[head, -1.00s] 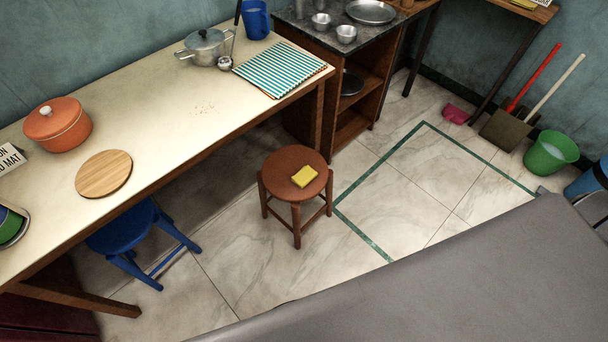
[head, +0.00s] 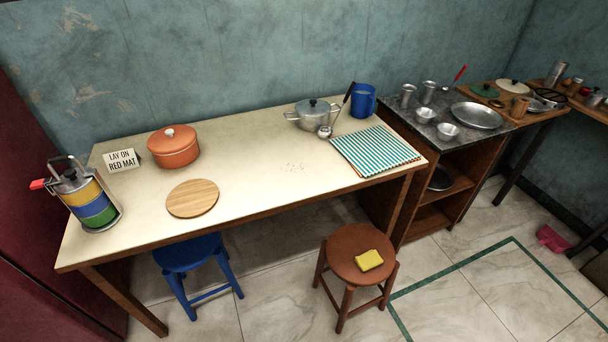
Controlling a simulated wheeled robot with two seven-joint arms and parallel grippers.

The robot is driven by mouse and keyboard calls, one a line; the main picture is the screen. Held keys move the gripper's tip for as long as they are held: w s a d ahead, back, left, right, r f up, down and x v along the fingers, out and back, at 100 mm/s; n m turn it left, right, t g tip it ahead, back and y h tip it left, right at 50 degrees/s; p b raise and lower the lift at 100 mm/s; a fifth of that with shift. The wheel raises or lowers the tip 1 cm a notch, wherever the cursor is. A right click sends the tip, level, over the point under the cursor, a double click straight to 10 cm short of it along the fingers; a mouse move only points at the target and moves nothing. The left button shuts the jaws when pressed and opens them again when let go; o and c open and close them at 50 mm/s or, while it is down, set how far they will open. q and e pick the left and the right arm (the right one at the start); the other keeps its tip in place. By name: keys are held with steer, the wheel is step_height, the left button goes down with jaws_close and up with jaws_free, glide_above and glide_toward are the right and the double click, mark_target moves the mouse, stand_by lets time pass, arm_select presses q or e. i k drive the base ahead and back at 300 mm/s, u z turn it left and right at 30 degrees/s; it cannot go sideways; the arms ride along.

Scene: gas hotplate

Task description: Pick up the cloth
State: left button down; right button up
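Nothing covers either piece. Neither of my grippers shows in the head view.
A blue stool (head: 190,256) stands partly underneath.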

mark_target(371, 260)
steer(key=u, duration=2.45)
steer(key=k, duration=1.05)
steer(key=z, duration=1.05)
